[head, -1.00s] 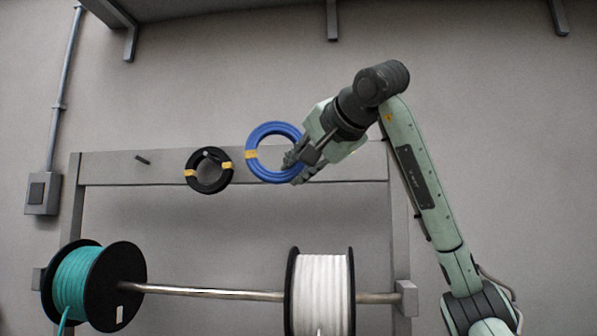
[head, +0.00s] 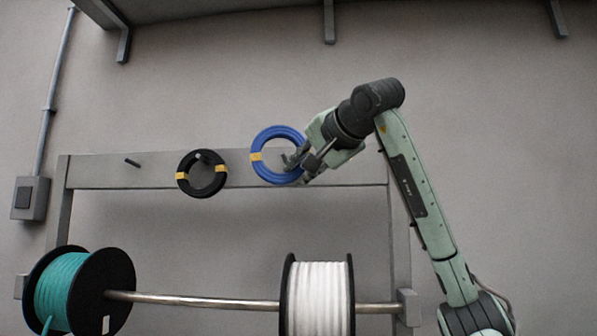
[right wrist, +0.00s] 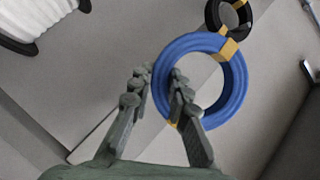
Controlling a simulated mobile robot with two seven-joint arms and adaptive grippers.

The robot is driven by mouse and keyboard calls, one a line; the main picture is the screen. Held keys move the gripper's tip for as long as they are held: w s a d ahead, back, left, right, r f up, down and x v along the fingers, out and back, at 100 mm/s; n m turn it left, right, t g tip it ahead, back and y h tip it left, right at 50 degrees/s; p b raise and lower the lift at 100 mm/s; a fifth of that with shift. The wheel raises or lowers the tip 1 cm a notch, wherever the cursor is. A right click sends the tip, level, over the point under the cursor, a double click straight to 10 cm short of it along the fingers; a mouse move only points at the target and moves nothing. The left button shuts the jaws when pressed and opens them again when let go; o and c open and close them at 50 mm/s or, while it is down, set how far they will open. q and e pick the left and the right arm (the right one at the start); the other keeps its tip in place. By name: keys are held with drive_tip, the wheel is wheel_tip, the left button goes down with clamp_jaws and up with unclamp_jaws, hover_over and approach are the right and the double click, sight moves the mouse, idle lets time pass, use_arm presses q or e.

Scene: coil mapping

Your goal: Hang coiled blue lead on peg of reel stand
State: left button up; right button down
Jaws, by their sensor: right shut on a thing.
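The coiled blue lead (head: 275,132) is a ring with yellow tape bands, in front of the top bar of the reel stand (head: 150,174). My right gripper (head: 291,164) is shut on the right side of the coil. In the right wrist view the coil (right wrist: 237,85) passes between the two fingers (right wrist: 159,92). A bare peg (head: 132,162) sticks out of the bar at the left. A black coil (head: 182,187) hangs on another peg (head: 203,156). My left gripper is not in view.
Below, a metal rod (head: 200,301) carries a teal reel (head: 62,285) at left and a white reel (head: 318,295) at right. A grey wall box (head: 29,198) is at the far left. The bar between bare peg and black coil is clear.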

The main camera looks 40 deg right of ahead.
drive_tip(key=shift+w+d+b, duration=0.4)
drive_tip(key=shift+w+d, duration=0.75)
drive_tip(key=shift+d, duration=0.2)
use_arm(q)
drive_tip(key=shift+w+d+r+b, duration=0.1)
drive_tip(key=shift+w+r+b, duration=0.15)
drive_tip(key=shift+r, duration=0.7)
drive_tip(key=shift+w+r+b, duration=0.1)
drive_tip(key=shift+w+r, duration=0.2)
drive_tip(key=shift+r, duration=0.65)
use_arm(e)
drive_tip(key=shift+w+d+f, duration=0.25)
drive_tip(key=shift+w+d, duration=0.25)
drive_tip(key=shift+d, duration=0.15)
drive_tip(key=shift+w+d+f, duration=0.2)
drive_tip(key=shift+w+d, duration=0.35)
drive_tip(key=shift+d, duration=0.15)
drive_tip(key=shift+w+d+f, duration=0.25)
drive_tip(key=shift+w+d, duration=0.25)
drive_tip(key=shift+d, duration=0.15)
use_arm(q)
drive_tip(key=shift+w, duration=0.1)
